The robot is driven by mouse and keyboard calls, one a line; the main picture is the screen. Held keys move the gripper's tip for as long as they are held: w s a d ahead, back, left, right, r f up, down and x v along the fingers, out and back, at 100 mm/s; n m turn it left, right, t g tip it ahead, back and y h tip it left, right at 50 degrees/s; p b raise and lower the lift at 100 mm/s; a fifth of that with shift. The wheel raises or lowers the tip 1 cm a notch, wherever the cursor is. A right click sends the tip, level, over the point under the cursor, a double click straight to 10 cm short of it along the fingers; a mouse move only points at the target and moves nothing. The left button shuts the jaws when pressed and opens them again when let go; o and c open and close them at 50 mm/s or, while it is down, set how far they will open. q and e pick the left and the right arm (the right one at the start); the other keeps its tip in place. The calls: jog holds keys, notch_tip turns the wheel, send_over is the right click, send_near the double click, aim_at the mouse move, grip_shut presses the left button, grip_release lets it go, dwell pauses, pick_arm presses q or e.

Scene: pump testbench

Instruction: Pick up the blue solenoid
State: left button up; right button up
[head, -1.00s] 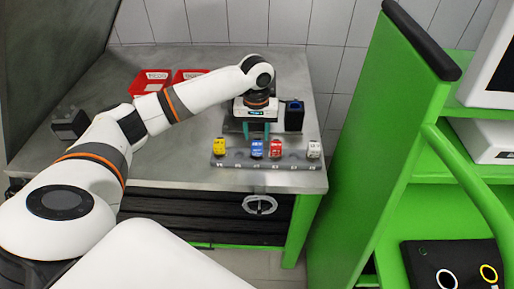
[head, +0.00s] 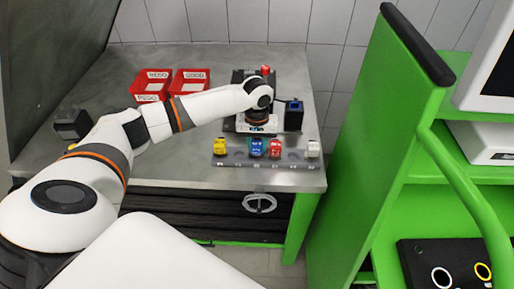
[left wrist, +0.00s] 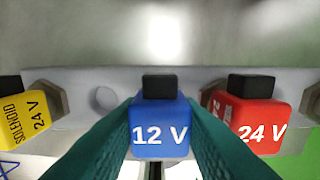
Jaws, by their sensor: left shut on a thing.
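The blue solenoid (left wrist: 160,128), marked "12 V" with a black top, sits in the rack (left wrist: 205,75) in the left wrist view. In the head view the blue solenoid (head: 257,147) is in the row, second from the left. My left gripper (left wrist: 160,140) has its teal fingers on both sides of it and is shut on it. The left gripper (head: 256,141) is partly hidden under its wrist in the head view. My right gripper is not in view.
A red 24 V solenoid (left wrist: 255,115) stands close on the right and a yellow one (left wrist: 22,118) farther left. A white one (head: 312,149) is at the rack's right end. Two red bins (head: 188,83) and a dark blue-black box (head: 293,114) stand behind.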

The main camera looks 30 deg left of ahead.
aim_at(257, 143)
pick_arm(q)
jog(key=shift+r, duration=0.1)
notch_tip(257, 143, up, 10)
jog(key=shift+b, duration=0.9)
